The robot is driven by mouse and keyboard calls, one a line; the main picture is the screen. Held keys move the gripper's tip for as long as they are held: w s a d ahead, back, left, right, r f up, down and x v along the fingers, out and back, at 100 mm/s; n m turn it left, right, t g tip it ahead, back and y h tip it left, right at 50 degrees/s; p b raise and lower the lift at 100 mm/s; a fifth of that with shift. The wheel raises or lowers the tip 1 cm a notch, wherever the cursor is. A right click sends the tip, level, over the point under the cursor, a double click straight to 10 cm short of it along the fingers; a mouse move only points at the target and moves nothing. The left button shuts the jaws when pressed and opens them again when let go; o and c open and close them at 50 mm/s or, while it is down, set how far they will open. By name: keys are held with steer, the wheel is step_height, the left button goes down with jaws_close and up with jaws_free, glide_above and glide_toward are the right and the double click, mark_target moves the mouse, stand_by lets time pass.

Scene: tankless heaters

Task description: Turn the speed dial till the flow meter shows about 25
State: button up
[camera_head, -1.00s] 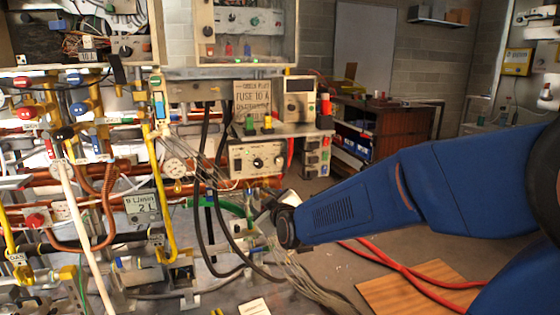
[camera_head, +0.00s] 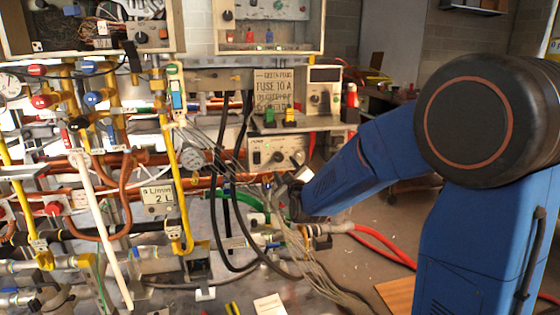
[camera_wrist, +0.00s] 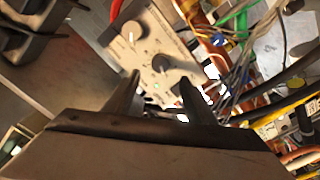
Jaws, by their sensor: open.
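The flow meter (camera_head: 160,197) is a small grey display at centre left in the head view, marked L/min and reading 2. A pale control box (camera_head: 262,149) stands right of the black hoses, with a black dial (camera_head: 278,157) on its face. The wrist view shows the box's panel (camera_wrist: 148,48) with a black dial (camera_wrist: 160,62), a second knob (camera_wrist: 130,31) and a lit green lamp (camera_wrist: 156,87). I cannot read which is the speed dial. My gripper (camera_wrist: 158,95) is open and empty, its fingers apart before the panel. In the head view my arm largely hides it.
Black hoses (camera_head: 226,200) and bundled thin wires (camera_head: 310,255) hang close to the box. Copper and yellow pipes fill the left. A shelf above the box bears a meter unit (camera_head: 320,98) and green and yellow plugs (camera_head: 288,117). Red hoses (camera_head: 385,243) cross the floor.

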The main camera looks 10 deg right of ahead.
mark_target(279, 158)
steer(key=w, duration=0.9)
steer(key=shift+w, duration=0.15)
steer(key=shift+c, duration=0.6)
steer(key=c, duration=0.9)
